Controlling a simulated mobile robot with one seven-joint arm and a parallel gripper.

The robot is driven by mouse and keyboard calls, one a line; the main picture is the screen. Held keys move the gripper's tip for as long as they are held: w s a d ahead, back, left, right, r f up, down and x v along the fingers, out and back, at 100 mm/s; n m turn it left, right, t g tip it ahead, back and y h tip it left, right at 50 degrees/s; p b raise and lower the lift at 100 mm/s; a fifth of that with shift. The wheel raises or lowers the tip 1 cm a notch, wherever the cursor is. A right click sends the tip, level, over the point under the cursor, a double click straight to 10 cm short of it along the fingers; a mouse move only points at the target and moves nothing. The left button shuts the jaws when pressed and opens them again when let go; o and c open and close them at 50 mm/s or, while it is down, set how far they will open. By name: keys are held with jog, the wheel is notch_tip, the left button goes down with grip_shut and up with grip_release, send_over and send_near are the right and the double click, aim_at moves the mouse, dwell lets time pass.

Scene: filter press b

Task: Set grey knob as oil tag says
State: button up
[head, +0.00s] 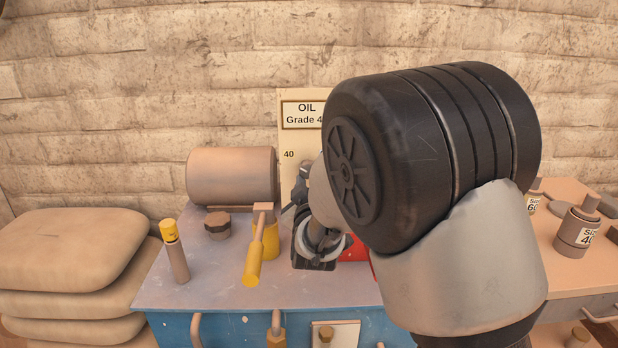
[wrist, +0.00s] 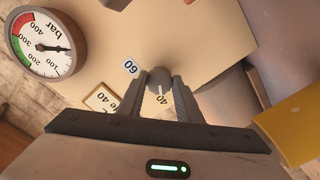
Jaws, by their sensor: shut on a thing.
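The grey knob (wrist: 160,78) sits on a cream panel (wrist: 205,40), between the fingers of my gripper (wrist: 163,84). My gripper is shut on the knob. A white line on the knob's face appears to point toward the 40 label (wrist: 163,99); a 60 label (wrist: 130,68) is beside the knob. The oil tag (head: 302,114) reads "OIL Grade 4" in the head view, with its right end hidden behind my arm. Part of the tag (wrist: 101,97) shows in the wrist view. In the head view my arm hides most of the panel and the knob.
A pressure gauge (wrist: 42,44) is near the knob. On the blue bench (head: 180,290) stand a yellow-handled lever (head: 254,262), a yellow-topped post (head: 176,252) and a cylinder (head: 232,177). Sacks (head: 70,250) are at left; SAE-type bottles (head: 577,232) at right.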

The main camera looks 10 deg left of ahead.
dwell(0.5)
jog(key=o, duration=1)
jog(key=shift+o, duration=0.2)
jog(key=b+v, duration=0.2)
jog(key=v, duration=1.5)
jog(key=shift+s, duration=0.25)
